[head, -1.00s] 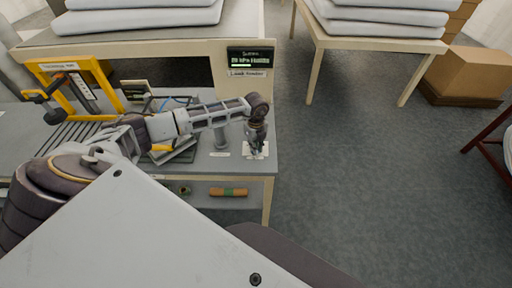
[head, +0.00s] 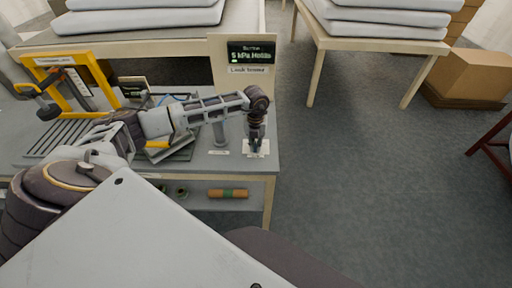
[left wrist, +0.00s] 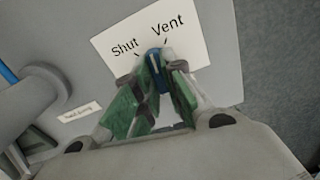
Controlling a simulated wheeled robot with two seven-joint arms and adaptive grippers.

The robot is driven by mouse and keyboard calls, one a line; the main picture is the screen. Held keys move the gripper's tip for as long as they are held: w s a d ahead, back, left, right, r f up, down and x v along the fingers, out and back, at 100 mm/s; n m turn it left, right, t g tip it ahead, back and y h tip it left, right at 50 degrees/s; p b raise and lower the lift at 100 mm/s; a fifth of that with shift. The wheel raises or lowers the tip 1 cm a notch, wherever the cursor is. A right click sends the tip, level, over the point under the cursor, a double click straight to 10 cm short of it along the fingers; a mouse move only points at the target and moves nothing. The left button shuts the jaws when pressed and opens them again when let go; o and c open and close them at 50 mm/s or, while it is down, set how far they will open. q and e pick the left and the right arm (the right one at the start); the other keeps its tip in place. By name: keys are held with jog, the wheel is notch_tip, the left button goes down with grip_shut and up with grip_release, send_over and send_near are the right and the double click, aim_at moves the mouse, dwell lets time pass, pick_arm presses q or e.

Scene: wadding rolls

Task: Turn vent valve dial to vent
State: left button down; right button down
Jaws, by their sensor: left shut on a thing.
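The blue vent valve dial (left wrist: 155,62) sits on a white plate (left wrist: 190,45) printed "Shut" and "Vent", seen in the left wrist view. My left gripper (left wrist: 154,82) is shut on the dial, its green finger pads on both sides. The dial's far end lies between the Shut and Vent marks; the fingers hide the rest. In the head view my left gripper (head: 256,148) reaches down onto the white plate (head: 262,154) at the bench's right end; the dial is hidden there. My right gripper is not in view.
A dark display (head: 251,53) reads about "5 kPa Holds". A grey post (head: 220,132) stands left of the dial. A yellow frame (head: 75,85) stands at the bench's left. An orange roll (head: 228,194) lies on the lower shelf. Open floor (head: 350,190) is to the right.

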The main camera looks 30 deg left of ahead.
pick_arm(q)
jog(key=m+b, duration=0.1)
jog(key=m, duration=0.1)
jog(key=shift+a+m, duration=0.1)
jog(key=shift+m, duration=0.2)
jog(key=shift+m+b, duration=0.85)
jog(key=shift+m, duration=0.65)
jog(key=shift+m+b, duration=0.5)
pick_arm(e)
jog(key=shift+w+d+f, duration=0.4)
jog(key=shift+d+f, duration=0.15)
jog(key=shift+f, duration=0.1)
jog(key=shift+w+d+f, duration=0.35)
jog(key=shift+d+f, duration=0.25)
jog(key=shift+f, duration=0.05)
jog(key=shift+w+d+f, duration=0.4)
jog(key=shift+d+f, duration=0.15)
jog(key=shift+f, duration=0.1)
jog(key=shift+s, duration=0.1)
